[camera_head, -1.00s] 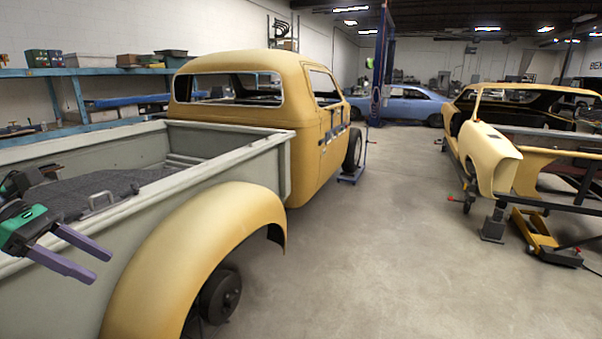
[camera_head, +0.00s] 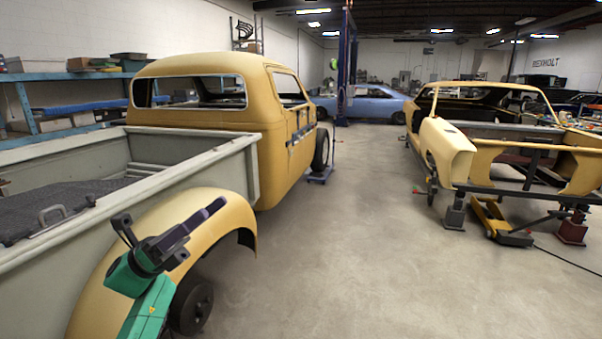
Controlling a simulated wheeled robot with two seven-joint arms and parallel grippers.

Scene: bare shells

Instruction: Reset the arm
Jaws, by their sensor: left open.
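My left gripper (camera_head: 208,212) is at the lower left, in front of the yellow rear fender (camera_head: 120,255) of a pickup truck. Its purple fingers point up and to the right and are open, with nothing seen between them. The green and black wrist is below them, and the arm comes up from the bottom edge. I cannot tell from this view whether it touches the fender. My right gripper is not in view.
A dark case (camera_head: 62,205) lies in the grey truck bed (camera_head: 190,152). A yellow car shell (camera_head: 445,150) stands on supports at right, by a yellow floor jack (camera_head: 490,215). A blue car (camera_head: 368,105) is behind. The concrete floor (camera_head: 350,250) between is clear.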

